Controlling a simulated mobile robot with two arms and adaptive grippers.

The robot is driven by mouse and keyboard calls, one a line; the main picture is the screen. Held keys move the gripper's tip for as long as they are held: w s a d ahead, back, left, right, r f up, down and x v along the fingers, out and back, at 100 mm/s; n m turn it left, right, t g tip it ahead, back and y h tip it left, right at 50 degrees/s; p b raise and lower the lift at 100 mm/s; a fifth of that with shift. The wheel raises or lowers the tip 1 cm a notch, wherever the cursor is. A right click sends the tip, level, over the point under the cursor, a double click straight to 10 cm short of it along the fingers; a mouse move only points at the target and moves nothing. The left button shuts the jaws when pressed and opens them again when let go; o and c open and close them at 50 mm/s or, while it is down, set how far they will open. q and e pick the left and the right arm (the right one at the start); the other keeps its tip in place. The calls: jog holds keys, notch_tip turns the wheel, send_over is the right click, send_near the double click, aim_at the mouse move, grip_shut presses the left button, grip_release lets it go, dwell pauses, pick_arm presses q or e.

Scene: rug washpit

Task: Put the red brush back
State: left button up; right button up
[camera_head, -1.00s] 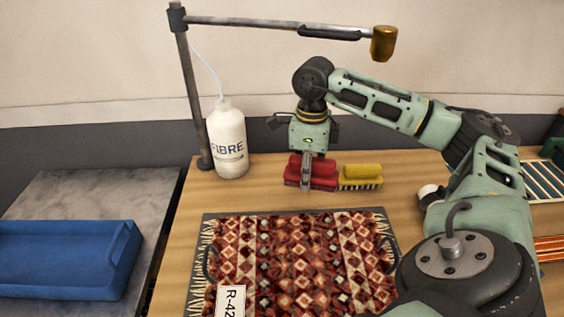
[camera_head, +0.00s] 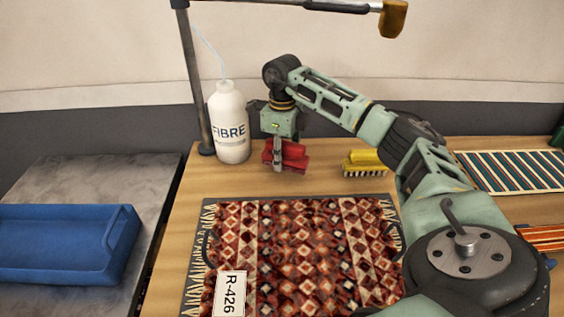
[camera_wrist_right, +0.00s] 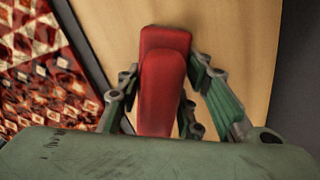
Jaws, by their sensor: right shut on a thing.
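The red brush (camera_head: 292,155) is at the back of the wooden table, between the white FIBRE bottle and the yellow brush. My right gripper (camera_head: 277,162) comes down over it and is shut on it. In the right wrist view the red brush (camera_wrist_right: 163,85) lies between the two fingers of the right gripper (camera_wrist_right: 160,100). I cannot tell whether the brush touches the table. Its bristles are not clearly seen. My left gripper is not in view.
The FIBRE bottle (camera_head: 229,125) stands just left of the gripper, by a metal post (camera_head: 199,85). A yellow brush (camera_head: 364,163) lies to the right. A patterned rug (camera_head: 300,250) with an R-426 tag lies in front. A blue tray (camera_head: 60,245) is at left.

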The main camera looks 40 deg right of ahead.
notch_tip(320, 180, down, 3)
jog(key=shift+f+b, duration=0.2)
jog(key=shift+b, duration=0.9)
jog(key=shift+r, duration=0.15)
jog(key=o, duration=1.2)
jog(key=shift+f, duration=0.2)
jog(key=shift+r, duration=0.15)
notch_tip(320, 180, up, 12)
jog(key=shift+d+r, duration=0.1)
